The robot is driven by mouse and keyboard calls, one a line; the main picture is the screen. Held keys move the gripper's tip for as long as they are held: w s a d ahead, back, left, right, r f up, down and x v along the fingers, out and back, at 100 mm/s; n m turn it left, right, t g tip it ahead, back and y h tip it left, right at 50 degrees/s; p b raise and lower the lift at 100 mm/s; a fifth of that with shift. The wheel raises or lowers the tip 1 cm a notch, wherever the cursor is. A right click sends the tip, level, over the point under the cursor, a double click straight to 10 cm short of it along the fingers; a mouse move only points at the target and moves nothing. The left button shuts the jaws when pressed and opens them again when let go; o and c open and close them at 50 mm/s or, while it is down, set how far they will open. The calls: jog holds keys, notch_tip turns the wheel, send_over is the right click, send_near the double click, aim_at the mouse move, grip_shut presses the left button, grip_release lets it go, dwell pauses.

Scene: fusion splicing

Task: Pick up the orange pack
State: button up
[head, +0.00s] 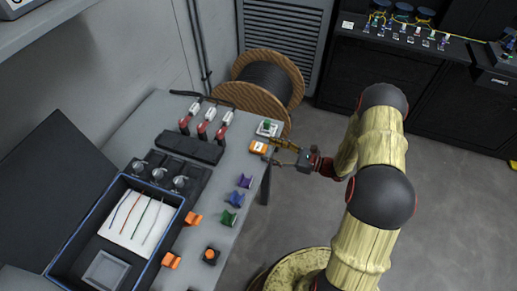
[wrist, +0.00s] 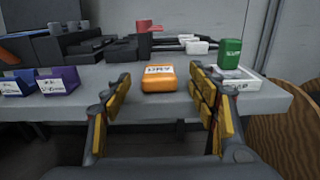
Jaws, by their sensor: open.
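The orange pack (wrist: 158,79) with a white label sits near the front edge of the grey table in the wrist view. It also shows in the head view (head: 258,147), near the table's right end. My gripper (wrist: 162,98) is open, with its yellow-padded fingers spread to either side of the pack's line and the pack between them in the picture. In the head view my gripper (head: 277,152) is beside the pack at the table edge. I cannot tell whether the fingers reach past the pack's front face. Nothing is held.
A green item (wrist: 230,53) on a white base (wrist: 237,78) stands just right of the pack. A wooden cable reel (head: 221,94) stands behind the table. Black fixtures (head: 190,147) lie further in.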

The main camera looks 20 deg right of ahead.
aim_at(262, 147)
jog(key=x, duration=0.4)
jog(key=shift+a+b, duration=0.1)
jog(key=shift+b, duration=0.25)
jog(key=shift+s, duration=0.1)
jog(key=shift+c, duration=0.8)
jog(key=c, duration=1)
